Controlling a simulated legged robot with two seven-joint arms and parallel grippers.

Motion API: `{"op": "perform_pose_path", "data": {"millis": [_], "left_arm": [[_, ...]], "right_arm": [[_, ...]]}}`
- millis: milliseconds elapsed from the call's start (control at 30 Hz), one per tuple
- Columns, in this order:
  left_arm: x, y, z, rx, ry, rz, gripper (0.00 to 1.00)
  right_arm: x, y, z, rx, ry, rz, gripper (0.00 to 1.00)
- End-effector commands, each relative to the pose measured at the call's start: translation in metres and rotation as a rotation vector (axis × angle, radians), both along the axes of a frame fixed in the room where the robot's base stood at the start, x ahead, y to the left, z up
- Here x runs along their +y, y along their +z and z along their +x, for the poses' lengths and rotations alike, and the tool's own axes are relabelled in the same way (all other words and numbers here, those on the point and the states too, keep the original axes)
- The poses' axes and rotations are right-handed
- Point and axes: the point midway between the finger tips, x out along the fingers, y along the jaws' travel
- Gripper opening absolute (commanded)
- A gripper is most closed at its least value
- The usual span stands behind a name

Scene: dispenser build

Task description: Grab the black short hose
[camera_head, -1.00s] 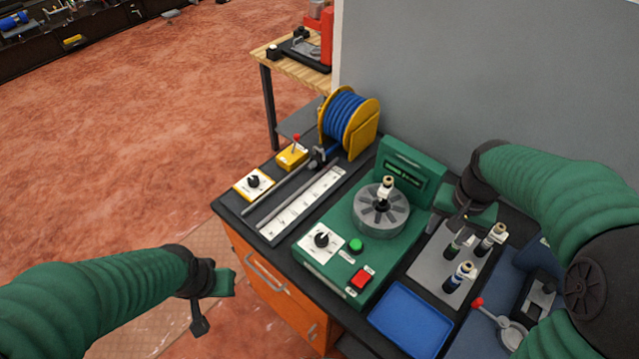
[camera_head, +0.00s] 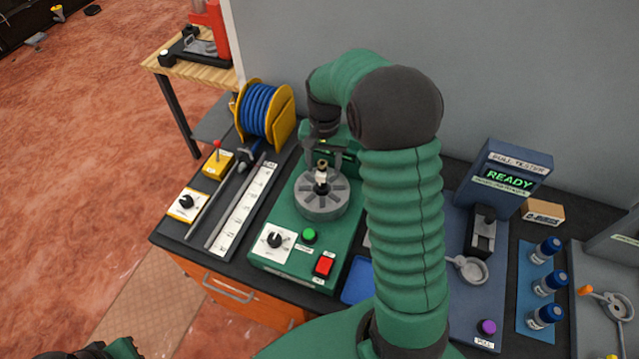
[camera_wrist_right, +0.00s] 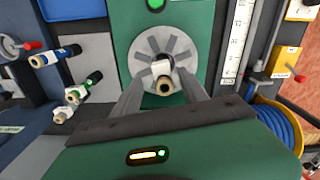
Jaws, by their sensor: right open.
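A short dark hose piece (camera_head: 321,177) with a pale band and brass-coloured end stands upright in the round grey slotted chuck (camera_head: 339,207) of the green machine. In the right wrist view its end (camera_wrist_right: 164,82) faces the camera, near the middle of the chuck. My right gripper (camera_head: 325,146) is just behind and above it in the head view. In the right wrist view the right gripper (camera_wrist_right: 161,88) is open, one finger on each side of the hose piece; contact does not show. Only a bit of my left gripper (camera_head: 122,348) shows at the lower left edge; its jaws are hidden.
Several fittings, one of them blue-banded (camera_wrist_right: 56,56), stand on a grey plate beside the machine. A blue hose reel (camera_head: 262,110) is left of it. A pull tester (camera_head: 508,172) and blue-capped bottles (camera_head: 546,250) are right. My right arm hides part of the bench.

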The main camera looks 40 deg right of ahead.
Motion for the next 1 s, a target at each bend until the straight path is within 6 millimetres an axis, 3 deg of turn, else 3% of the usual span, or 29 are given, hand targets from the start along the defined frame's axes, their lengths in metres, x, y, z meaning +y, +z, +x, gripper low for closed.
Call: {"op": "perform_pose_path", "data": {"millis": [433,700,1000], "left_arm": [[0.000,0.018,0.000,0.000,0.000,0.000,0.00],[0.000,0.017,0.000,0.000,0.000,0.000,0.00],[0.000,0.017,0.000,0.000,0.000,0.000,0.00]], "right_arm": [[0.000,-0.065,0.006,0.001,0.001,0.002,0.51],[0.000,-0.074,0.007,-0.003,0.001,0.000,0.51],[0.000,-0.074,0.007,-0.003,0.001,0.000,0.13]]}}
